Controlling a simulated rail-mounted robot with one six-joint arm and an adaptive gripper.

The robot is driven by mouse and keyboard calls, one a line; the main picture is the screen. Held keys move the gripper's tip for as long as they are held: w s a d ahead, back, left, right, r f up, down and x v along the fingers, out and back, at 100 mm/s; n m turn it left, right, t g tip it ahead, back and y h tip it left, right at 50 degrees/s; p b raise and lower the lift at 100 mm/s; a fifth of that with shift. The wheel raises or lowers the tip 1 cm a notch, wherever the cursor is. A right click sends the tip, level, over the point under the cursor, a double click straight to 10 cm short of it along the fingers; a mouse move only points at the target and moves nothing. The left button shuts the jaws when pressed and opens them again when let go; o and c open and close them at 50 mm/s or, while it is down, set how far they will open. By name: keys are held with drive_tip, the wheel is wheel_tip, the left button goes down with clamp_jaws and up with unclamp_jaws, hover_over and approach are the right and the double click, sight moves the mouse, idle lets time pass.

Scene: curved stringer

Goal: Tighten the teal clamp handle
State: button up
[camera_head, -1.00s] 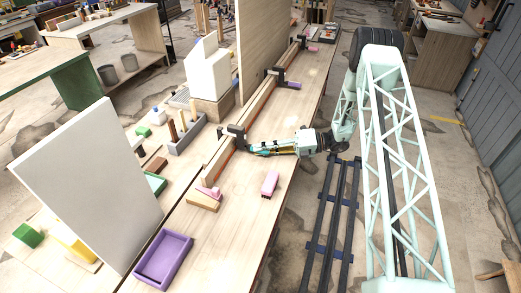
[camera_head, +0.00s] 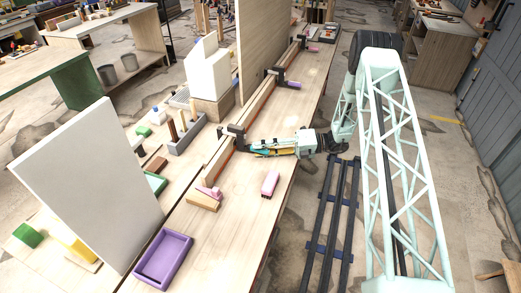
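The curved wooden stringer (camera_head: 218,161) runs along the bench with dark clamps on it. The nearest dark clamp (camera_head: 234,133) stands at the stringer's middle. Its teal handle (camera_head: 256,145) points right, toward my gripper, and is mostly covered by the fingers. My gripper (camera_head: 262,148) reaches in from the right, level with the handle, with its fingertips around or against it. The fingers are too small and overlapped to show whether they are closed on the handle.
Farther clamps have a purple handle (camera_head: 294,86) and a pink handle (camera_head: 313,50). A tall wooden panel (camera_head: 262,45) stands behind.

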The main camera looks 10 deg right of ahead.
drive_tip(key=shift+d, duration=0.1)
drive_tip(key=v, duration=1.1)
drive_tip(key=shift+s+d+r, duration=0.1)
drive_tip(key=shift+d, duration=0.3)
idle(0.3)
drive_tip(key=shift+s+d, duration=0.55)
drive_tip(key=shift+d, duration=0.25)
drive_tip(key=shift+s+d, duration=0.55)
drive_tip(key=shift+d, duration=0.25)
drive_tip(key=shift+r, duration=0.1)
